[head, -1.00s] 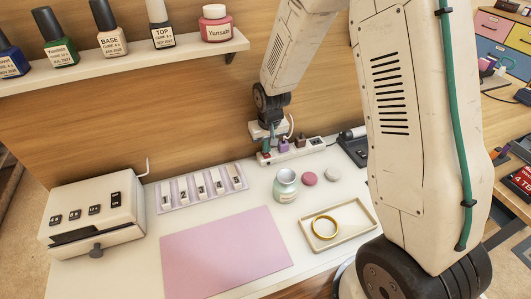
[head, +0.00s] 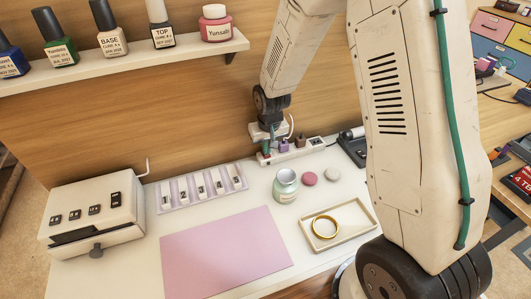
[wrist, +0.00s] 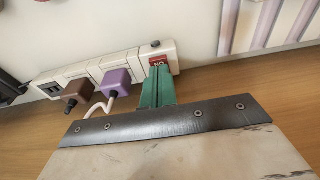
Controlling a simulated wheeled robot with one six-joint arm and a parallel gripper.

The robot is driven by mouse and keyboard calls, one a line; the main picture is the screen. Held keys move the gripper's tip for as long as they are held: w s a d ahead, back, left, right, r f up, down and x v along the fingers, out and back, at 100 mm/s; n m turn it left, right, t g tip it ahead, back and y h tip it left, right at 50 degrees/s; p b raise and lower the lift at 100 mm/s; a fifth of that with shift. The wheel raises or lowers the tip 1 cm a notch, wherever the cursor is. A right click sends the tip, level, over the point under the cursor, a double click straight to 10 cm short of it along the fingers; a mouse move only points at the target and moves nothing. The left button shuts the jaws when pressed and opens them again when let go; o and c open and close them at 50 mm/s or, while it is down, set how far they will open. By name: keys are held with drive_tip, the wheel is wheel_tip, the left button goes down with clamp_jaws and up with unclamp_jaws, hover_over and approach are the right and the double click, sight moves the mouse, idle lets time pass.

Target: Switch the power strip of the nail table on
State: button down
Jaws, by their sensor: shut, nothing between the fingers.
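The white power strip (head: 312,147) lies along the back of the white table, against the wooden wall. In the wrist view the strip (wrist: 110,66) has a red switch (wrist: 157,61) near its right end, with small pale lettering that I cannot read surely. A purple plug (wrist: 116,84) and a brown plug (wrist: 76,92) sit in its sockets. My gripper (wrist: 157,75), with green fingers, is shut and empty, its tips at the lower edge of the switch; I cannot tell whether they touch. In the head view my gripper (head: 267,151) is over the strip's left end.
A glass jar (head: 286,186) stands in front of the strip. A tray (head: 363,221) with a gold ring, a pink mat (head: 225,252), a nail-tip rack (head: 203,188) and a white box machine (head: 95,215) are on the table. A bottle shelf (head: 130,62) is above.

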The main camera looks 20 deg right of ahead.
drive_tip(key=shift+f, duration=0.5)
drive_tip(key=shift+r, duration=3.55)
drive_tip(key=s+d+r, duration=0.1)
drive_tip(key=s+r, duration=1)
drive_tip(key=s, duration=0.5)
drive_tip(key=s+d+r, duration=0.2)
drive_tip(key=s+r, duration=0.9)
drive_tip(key=s, duration=0.5)
